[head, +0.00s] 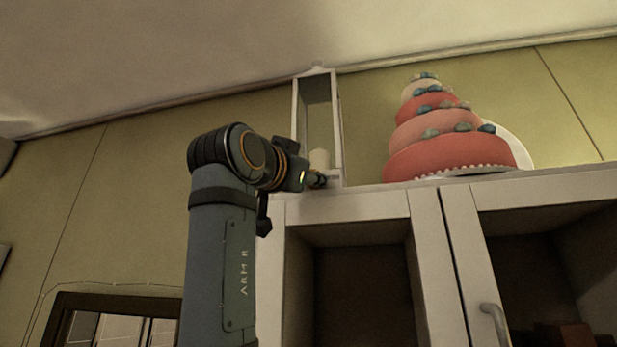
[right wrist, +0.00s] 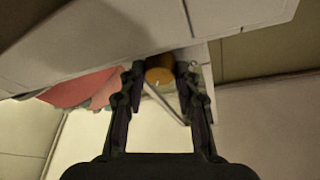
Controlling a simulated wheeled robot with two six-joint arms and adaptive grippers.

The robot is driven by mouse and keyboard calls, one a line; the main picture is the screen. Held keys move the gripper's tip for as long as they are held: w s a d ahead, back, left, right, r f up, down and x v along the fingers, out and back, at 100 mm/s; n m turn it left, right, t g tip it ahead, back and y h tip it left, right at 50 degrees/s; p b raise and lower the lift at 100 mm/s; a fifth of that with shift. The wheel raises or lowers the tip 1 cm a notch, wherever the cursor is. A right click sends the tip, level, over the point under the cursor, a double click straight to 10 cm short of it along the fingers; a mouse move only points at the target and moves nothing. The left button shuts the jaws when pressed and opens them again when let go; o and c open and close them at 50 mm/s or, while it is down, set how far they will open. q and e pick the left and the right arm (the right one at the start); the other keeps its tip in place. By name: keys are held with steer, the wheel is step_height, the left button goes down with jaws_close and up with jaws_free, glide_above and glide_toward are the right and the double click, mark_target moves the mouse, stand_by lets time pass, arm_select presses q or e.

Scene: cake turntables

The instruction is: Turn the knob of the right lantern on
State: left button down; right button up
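A tall white-framed lantern (head: 338,120) stands on top of a white cabinet, at the centre of the head view. A cream candle (head: 320,158) is inside it. My right gripper (head: 317,180) is at the lantern's lower front. In the right wrist view, an orange-brown round knob (right wrist: 160,70) with a small pale mark sits between the fingertips of my right gripper (right wrist: 160,78). Part of the lantern's base is hidden behind the gripper. No second lantern shows. My left gripper is not in view.
A tiered red and pink cake (head: 445,150) stands right of the lantern on the white cabinet (head: 425,230). It also shows left of the fingers in the right wrist view (right wrist: 80,90). A cabinet door handle (head: 495,322) is at lower right. The wall (head: 130,190) is behind.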

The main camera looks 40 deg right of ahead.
steer(key=o, duration=0.5)
steer(key=shift+s, duration=0.1)
steer(key=shift+c, duration=0.2)
steer(key=shift+a, duration=0.1)
